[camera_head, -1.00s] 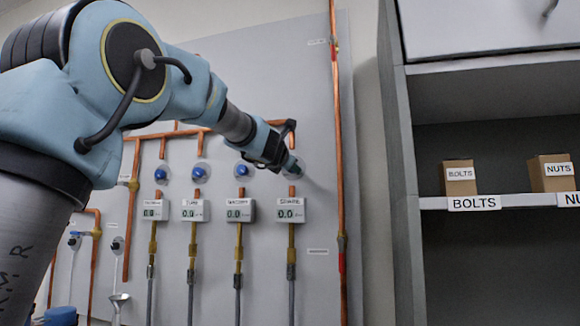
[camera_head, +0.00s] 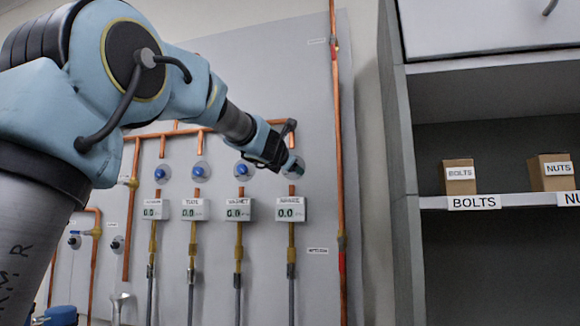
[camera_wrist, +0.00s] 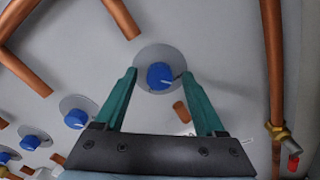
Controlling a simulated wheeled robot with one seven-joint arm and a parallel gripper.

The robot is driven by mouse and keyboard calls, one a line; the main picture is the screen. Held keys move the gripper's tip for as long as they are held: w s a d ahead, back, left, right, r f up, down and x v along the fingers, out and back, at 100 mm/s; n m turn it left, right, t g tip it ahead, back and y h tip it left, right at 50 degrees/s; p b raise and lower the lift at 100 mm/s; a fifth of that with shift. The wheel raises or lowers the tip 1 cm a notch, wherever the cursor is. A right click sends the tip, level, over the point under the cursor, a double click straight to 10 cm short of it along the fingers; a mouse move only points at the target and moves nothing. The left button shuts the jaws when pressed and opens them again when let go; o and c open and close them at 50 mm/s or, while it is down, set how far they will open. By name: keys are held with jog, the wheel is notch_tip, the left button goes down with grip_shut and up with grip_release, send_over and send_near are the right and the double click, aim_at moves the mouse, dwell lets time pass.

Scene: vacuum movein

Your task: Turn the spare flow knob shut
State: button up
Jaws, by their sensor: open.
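The spare flow knob is the blue knob (camera_wrist: 160,76) on a round grey plate, in the upper middle of the wrist view. My gripper (camera_wrist: 160,78) is open, its two teal fingers on either side of the knob with a gap on both sides; I cannot tell how deep the tips reach. In the head view my gripper (camera_head: 293,166) is at the rightmost knob position, and it hides most of that knob. Below it the spare meter (camera_head: 290,209) reads 0.0.
Three more blue knobs, one of them here (camera_head: 241,170), sit in a row to the left, with meters (camera_head: 238,210) below. A vertical copper pipe (camera_head: 337,130) runs to the right. A grey shelf (camera_head: 425,203) with boxes of bolts (camera_head: 459,177) and nuts (camera_head: 551,172) stands farther right.

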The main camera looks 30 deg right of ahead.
jog(key=shift+s, duration=0.1)
jog(key=b+v, duration=0.1)
jog(key=v, duration=0.9)
jog(key=shift+s+a, duration=0.2)
jog(key=shift+a, duration=0.1)
